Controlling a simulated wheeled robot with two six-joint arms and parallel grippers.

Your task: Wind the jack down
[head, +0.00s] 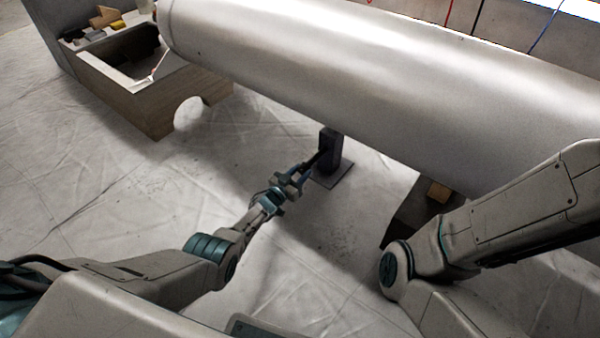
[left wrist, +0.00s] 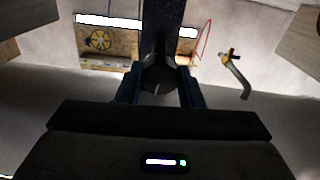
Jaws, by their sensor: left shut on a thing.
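The dark jack (head: 328,146) stands upright on a flat square base plate (head: 333,174) on the sheeted floor. Its top is at the underside of a big pale cylinder (head: 390,75). My left gripper (head: 300,173) is just left of and in front of the jack, shut on its dark crank handle. In the left wrist view the rounded dark end of the handle (left wrist: 160,76) sits between the two fingers, with the dark jack post (left wrist: 163,22) behind. The jack's far side is hidden. My right arm shows at the right, but its gripper is out of view.
An open wooden box (head: 150,105) with an arched cutout stands at the back left, small blocks beside it. A dark wedge-like support (head: 408,215) with a wooden block (head: 438,192) is under the cylinder at right. The floor left of my left arm is clear.

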